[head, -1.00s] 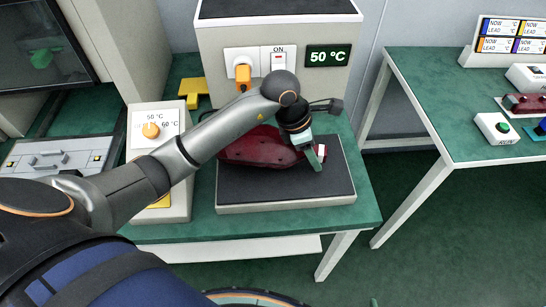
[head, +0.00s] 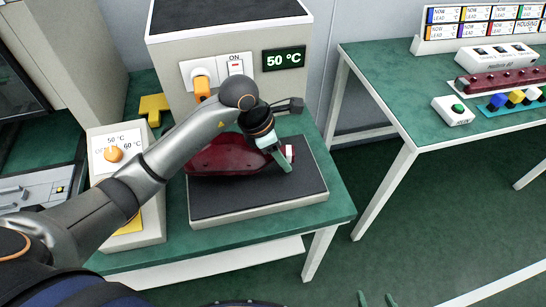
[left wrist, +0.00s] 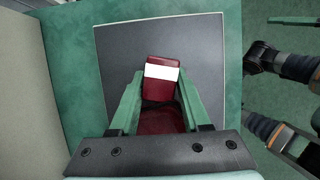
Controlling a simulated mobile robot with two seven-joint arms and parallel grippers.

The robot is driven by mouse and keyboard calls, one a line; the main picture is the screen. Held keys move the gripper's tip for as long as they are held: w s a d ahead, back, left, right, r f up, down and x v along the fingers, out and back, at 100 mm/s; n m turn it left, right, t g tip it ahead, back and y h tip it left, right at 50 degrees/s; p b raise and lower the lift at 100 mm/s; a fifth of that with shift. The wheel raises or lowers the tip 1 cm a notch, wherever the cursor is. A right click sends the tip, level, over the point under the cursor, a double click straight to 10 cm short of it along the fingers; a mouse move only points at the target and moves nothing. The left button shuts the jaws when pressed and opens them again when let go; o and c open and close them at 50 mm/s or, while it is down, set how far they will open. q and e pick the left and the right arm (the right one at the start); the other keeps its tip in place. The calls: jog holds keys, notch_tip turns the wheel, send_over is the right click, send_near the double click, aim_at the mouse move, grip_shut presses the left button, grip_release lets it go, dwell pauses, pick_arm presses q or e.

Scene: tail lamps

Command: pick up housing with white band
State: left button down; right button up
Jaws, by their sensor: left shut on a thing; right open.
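The dark red housing with a white band (head: 230,155) lies over the dark pad (head: 300,190) on the green bench. My left gripper (head: 280,160) is shut on its right end, close by the white band. In the left wrist view the green fingers (left wrist: 160,90) stand on either side of the red body, and the white band (left wrist: 162,72) shows just beyond them. I see no clear gap between housing and pad. The arm hides part of the housing. The green fingertips of my right gripper (head: 376,299) show apart and empty at the bottom edge of the head view.
Behind the pad stands a grey box (head: 225,45) with a 50 °C display. A dial box (head: 125,180) stands left of the pad. A second green table (head: 400,90) at the right holds a green-button box (head: 453,110), a red strip (head: 500,80) and coloured blocks.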

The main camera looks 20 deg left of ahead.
pick_arm(q)
notch_tip(320, 180, up, 3)
jog(key=shift+w+f, duration=0.1)
jog(key=shift+w, duration=0.05)
jog(key=s+d+r, duration=0.7)
jog(key=s+r, duration=0.2)
jog(key=s, duration=0.3)
jog(key=shift+d+r+b, duration=0.35)
jog(key=shift+d+b, duration=0.05)
jog(key=shift+b, duration=0.05)
jog(key=shift+w, duration=0.1)
